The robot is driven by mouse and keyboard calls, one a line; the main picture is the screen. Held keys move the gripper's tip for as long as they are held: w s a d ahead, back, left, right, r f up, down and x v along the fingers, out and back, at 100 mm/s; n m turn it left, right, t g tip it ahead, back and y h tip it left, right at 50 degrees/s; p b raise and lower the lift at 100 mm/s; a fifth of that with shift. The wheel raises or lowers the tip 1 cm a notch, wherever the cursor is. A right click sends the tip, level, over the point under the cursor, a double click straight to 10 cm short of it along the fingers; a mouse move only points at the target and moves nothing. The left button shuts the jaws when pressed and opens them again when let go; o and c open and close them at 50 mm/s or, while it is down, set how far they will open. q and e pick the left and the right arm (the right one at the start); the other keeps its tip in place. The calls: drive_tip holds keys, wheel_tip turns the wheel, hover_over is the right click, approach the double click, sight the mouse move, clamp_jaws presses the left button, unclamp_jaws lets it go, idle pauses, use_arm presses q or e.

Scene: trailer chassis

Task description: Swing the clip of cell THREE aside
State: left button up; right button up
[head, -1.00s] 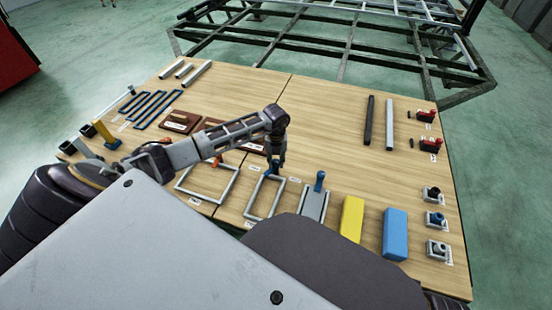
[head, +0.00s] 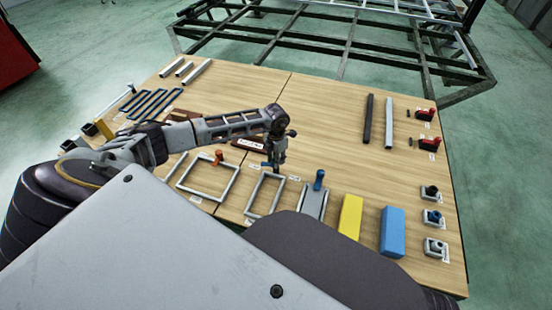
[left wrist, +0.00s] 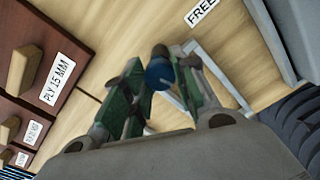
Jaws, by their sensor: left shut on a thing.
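My left gripper (head: 278,160) is over the table beside the far end of a narrow grey rectangular frame (head: 265,195). In the left wrist view its green fingers (left wrist: 160,85) are shut on a blue round-ended piece (left wrist: 160,72). Most of that piece is hidden between the fingers. Part of the pale frame (left wrist: 215,70) shows behind the fingers. I cannot make out the number THREE on any label, so I cannot tell which cell or clip it names. My right gripper is not in view.
A larger grey frame (head: 233,187) lies to the left with an orange knob (head: 218,157) at its far side. A grey plate with a blue knob (head: 319,178), a yellow block (head: 350,216) and a blue block (head: 393,232) stand to the right. The far middle tabletop is clear.

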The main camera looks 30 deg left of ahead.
use_arm(q)
drive_tip(key=shift+m, duration=1.5)
drive_tip(key=o, duration=1.1)
drive_tip(key=shift+c, duration=0.2)
drive_tip(key=shift+r, duration=0.1)
wheel_tip(320, 180, up, 12)
